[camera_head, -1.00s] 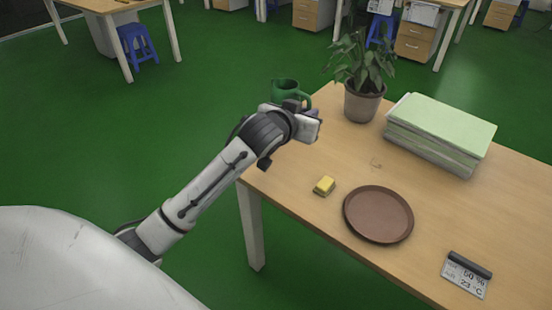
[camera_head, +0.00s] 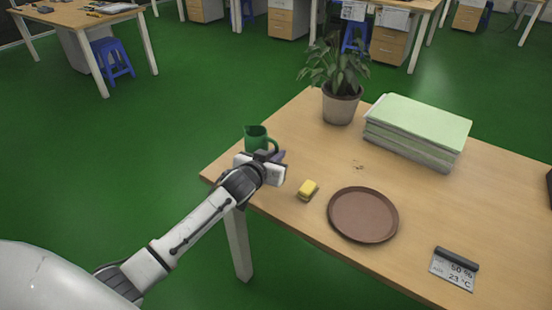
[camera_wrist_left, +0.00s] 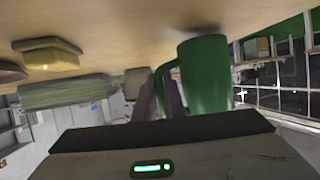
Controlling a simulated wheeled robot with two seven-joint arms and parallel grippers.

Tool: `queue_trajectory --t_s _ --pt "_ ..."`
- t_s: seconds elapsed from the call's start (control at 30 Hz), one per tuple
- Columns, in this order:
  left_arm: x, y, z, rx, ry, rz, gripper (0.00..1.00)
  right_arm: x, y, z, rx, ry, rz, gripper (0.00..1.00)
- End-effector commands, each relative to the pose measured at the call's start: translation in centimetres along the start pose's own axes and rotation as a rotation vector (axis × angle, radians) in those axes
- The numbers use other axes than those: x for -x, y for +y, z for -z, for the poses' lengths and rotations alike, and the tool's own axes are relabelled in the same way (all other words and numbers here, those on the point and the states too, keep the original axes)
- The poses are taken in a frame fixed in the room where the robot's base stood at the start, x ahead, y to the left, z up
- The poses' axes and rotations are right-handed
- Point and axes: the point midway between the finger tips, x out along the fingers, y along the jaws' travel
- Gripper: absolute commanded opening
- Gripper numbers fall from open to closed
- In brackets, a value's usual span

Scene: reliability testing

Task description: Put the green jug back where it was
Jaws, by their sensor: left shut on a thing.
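The green jug (camera_head: 255,137) is upright at the left corner of the wooden table (camera_head: 300,238), its handle on the right. My left gripper (camera_head: 277,155) is shut on the jug's handle. In the left wrist view, which is upside down, the jug (camera_wrist_left: 208,78) is beside the dark fingers (camera_wrist_left: 168,95), with its base close to the tabletop. I cannot tell whether the base touches the table. My arm hides the jug's lower part in the head view. My right gripper is not in view.
A yellow sponge (camera_head: 308,189) and a round brown tray (camera_head: 363,215) lie to the right of the gripper. A potted plant (camera_head: 340,105) and a stack of papers (camera_head: 417,130) stand farther back. A small temperature display (camera_head: 454,269) is near the front edge. The tabletop between jug and plant is clear.

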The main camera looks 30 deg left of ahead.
Motion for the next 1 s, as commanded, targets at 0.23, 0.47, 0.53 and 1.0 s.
queue_trajectory --t_s 0.23,0.47,0.53,1.0 --pt "-0.3 0.1 -0.8 -0.002 0.004 -0.001 0.00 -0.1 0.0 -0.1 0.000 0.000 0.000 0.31" --pt "-0.4 0.1 -1.1 0.000 0.001 -0.001 0.20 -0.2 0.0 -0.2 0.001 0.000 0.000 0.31" --pt "-0.4 0.1 -1.1 0.000 0.001 -0.001 0.28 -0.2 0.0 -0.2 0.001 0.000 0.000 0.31" --pt "1.1 0.1 -0.9 0.000 0.000 -0.001 0.28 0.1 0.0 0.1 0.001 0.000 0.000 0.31"
